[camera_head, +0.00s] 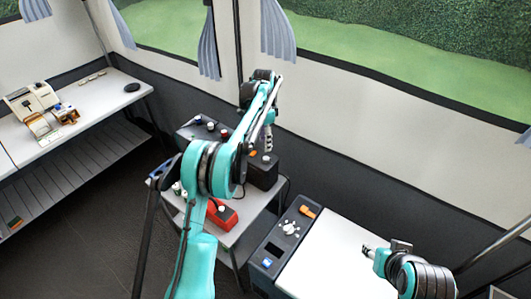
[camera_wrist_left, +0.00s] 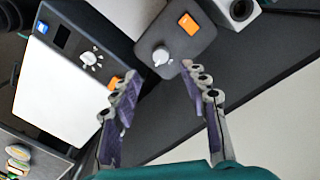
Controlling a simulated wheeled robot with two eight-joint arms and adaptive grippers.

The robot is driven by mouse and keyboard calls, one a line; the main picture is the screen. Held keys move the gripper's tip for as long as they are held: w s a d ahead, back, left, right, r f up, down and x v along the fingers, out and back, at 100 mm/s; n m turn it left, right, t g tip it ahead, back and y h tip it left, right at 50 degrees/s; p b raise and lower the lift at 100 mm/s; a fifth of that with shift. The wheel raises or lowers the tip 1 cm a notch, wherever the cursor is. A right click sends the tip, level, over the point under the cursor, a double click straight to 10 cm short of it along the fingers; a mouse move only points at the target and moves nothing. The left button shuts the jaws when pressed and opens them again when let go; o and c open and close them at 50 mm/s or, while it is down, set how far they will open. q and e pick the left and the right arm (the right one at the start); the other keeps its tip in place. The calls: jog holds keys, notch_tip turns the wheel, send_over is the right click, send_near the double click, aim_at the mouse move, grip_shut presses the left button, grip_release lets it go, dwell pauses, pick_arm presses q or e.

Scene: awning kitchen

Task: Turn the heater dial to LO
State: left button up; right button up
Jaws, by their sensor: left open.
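A dark box (camera_head: 263,174) stands at the right end of the low bench, with a knob on its top. In the left wrist view, the box top (camera_wrist_left: 188,52) carries a silver-grey dial (camera_wrist_left: 161,57) and an orange switch (camera_wrist_left: 188,22). No LO mark is readable. My left gripper (camera_head: 268,138) is above this box, its fingers spread. In the left wrist view the open fingers (camera_wrist_left: 160,82) point toward the dial and are apart from it; nothing is between them. My right gripper (camera_head: 369,251) is low at the right; its jaw opening is unclear.
A white-topped appliance (camera_head: 335,262) with another dial (camera_head: 290,228) and an orange switch stands right of the bench. A red item (camera_head: 221,215) and several small knobs are on the bench. A counter (camera_head: 95,107) with a beige machine stands at left. The tent wall is close behind.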

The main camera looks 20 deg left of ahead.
aim_at(266, 158)
pick_arm(q)
notch_tip(266, 158, down, 8)
jog(key=shift+s+d+f+b, duration=0.1)
jog(key=shift+b, duration=1.15)
grip_shut()
